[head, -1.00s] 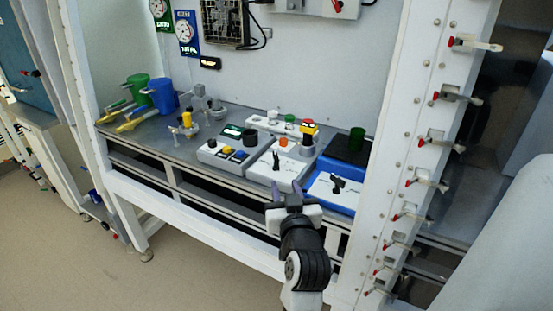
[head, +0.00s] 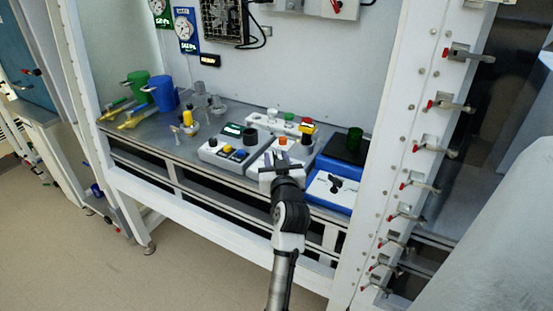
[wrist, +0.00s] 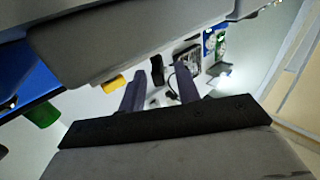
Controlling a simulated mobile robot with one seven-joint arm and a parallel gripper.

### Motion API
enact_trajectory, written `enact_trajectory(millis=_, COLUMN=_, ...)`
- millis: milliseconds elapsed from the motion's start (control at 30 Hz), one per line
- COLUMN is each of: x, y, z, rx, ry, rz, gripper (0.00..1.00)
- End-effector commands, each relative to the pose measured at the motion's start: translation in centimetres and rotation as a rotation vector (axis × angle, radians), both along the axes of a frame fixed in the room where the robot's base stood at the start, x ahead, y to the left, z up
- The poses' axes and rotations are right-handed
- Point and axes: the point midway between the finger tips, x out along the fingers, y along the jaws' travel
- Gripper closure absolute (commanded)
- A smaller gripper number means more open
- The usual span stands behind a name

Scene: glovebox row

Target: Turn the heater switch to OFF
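Several control boxes stand on the bench, and I cannot read which is labelled heater. A white box (head: 300,150) with an orange knob (head: 282,142) is directly beyond my gripper (head: 282,163); its black lever, seen earlier, is now hidden behind my gripper. A blue box with a white top (head: 321,185) carries a black lever switch (head: 336,183), right of my gripper. My gripper is open, its two dark fingers apart in the wrist view (wrist: 160,88). A black upright piece (wrist: 157,70) shows between the fingers; I cannot tell whether it is touched.
A grey box with a display (head: 232,130) is left of my gripper. The white frame post (head: 385,170) with clamps bounds the right.

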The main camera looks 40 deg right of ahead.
Motion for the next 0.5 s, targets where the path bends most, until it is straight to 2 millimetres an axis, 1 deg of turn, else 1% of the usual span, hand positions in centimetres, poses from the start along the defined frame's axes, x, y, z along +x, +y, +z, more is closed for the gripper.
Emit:
enact_trajectory(millis=33, x=-0.01, y=0.00, z=0.00, rx=0.000, ry=0.000, rz=0.000, gripper=0.69)
enact_trajectory(millis=267, x=-0.03, y=0.01, z=0.01, rx=0.000, ry=0.000, rz=0.000, gripper=0.99)
enact_trajectory(millis=300, x=-0.03, y=0.01, z=0.01, rx=0.000, ry=0.000, rz=0.000, gripper=1.00)
enact_trajectory(millis=500, x=-0.06, y=-0.09, z=-0.17, rx=0.001, ry=0.000, rz=0.009, gripper=1.00)
